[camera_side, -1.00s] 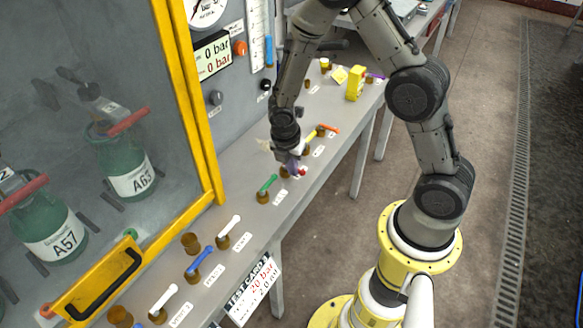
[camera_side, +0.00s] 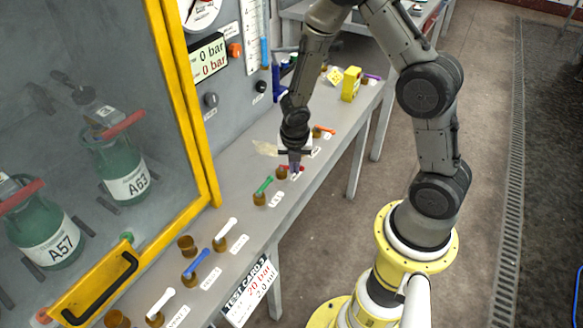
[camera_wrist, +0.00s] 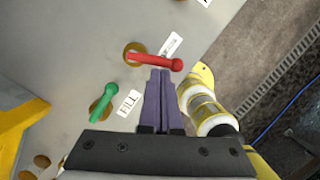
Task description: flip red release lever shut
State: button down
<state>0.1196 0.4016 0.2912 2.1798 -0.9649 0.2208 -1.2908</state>
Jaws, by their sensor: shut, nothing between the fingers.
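The red release lever (camera_wrist: 155,62) is a red bar with a rounded knob at its right end, set on a brass-coloured base (camera_wrist: 134,54) in the bench top. In the side view the red lever (camera_side: 284,168) is partly hidden behind my fingers. My gripper (camera_wrist: 160,71) is shut and empty, its purple fingertips right at the side of the lever's bar; I cannot tell whether they touch it. In the side view my gripper (camera_side: 294,171) points down at the lever, low over the bench.
A green lever (camera_side: 263,185) stands just nearer along the bench, with white and blue levers (camera_side: 197,262) beyond it. An orange lever (camera_side: 325,129) and a yellow block (camera_side: 351,84) are farther back. A yellow-framed glass cabinet (camera_side: 180,95) stands at left.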

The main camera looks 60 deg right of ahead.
aim_at(300, 168)
jog(key=d+n, duration=0.1)
jog(key=n, duration=0.1)
jog(key=d+n, duration=0.1)
jog(key=n, duration=0.1)
jog(key=shift+w+n+t+y, duration=0.1)
jog(key=shift+n+t+y, duration=0.2)
jog(key=shift+t, duration=0.1)
jog(key=shift+w+d, duration=0.45)
jog(key=shift+d, duration=0.2)
jog(key=shift+w+d, duration=0.4)
jog(key=shift+w, duration=0.05)
jog(key=shift+r, duration=0.15)
jog(key=v, duration=1.3)
jog(key=shift+r, duration=0.3)
